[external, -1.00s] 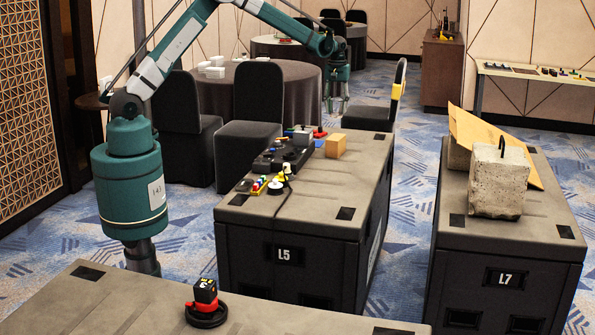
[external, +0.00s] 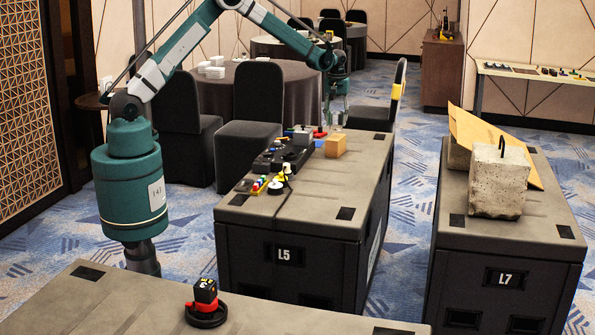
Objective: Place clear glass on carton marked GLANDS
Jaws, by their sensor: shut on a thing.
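My gripper (external: 335,113) hangs pointing down at the far end of the case marked L5. It is shut on the clear glass (external: 336,123), which is small and faint against the dark chairs and carpet. A small tan box (external: 336,146) stands on the far right part of the L5 case, just below the glass in the picture. It may be the carton, but no marking on it can be read. Whether the glass is above the box or behind it, or touches anything, I cannot tell.
The L5 case (external: 320,205) also bears a black device (external: 280,155) and small coloured items left of the box. The L7 case (external: 510,240) on the right carries a concrete block (external: 498,180) and a leaning board (external: 485,140). Chairs and round tables stand behind.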

